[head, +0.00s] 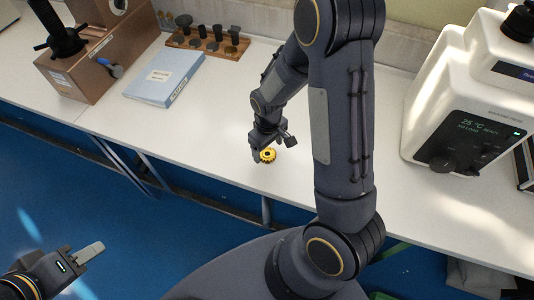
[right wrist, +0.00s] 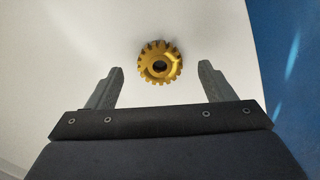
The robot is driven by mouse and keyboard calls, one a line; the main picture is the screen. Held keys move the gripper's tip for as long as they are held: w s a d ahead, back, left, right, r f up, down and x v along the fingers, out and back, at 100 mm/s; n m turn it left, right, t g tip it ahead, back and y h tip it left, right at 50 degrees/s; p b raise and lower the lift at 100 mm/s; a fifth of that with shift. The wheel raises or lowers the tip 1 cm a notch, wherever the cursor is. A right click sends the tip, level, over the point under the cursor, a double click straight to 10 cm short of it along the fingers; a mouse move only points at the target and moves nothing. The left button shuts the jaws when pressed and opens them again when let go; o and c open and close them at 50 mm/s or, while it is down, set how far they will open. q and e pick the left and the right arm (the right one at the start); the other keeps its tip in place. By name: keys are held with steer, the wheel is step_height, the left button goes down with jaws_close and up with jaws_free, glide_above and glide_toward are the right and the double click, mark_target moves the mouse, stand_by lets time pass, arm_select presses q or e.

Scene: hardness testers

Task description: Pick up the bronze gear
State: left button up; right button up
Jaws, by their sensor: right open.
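The bronze gear (head: 267,156) is a small yellow-gold toothed wheel with a dark centre hole, on the white bench top (head: 215,115). In the right wrist view the gear (right wrist: 159,62) lies ahead of the fingertips, roughly centred between them and not touched. My right gripper (right wrist: 160,75) is open and empty, its two grey fingers apart. In the head view my right gripper (head: 270,143) is just above and beside the gear and partly covers it. My left gripper (head: 88,255) is at the lower left over the blue floor, away from the bench; its opening is not clear.
A brown tester (head: 95,70) is at the far left. A white tester with a display (head: 470,110) stands at the right. Bench around the gear is clear.

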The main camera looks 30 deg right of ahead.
step_height(320, 180, down, 3)
steer(key=shift+r, duration=0.2)
steer(key=c, duration=1.2)
steer(key=shift+c, duration=0.2)
steer(key=shift+r, duration=0.15)
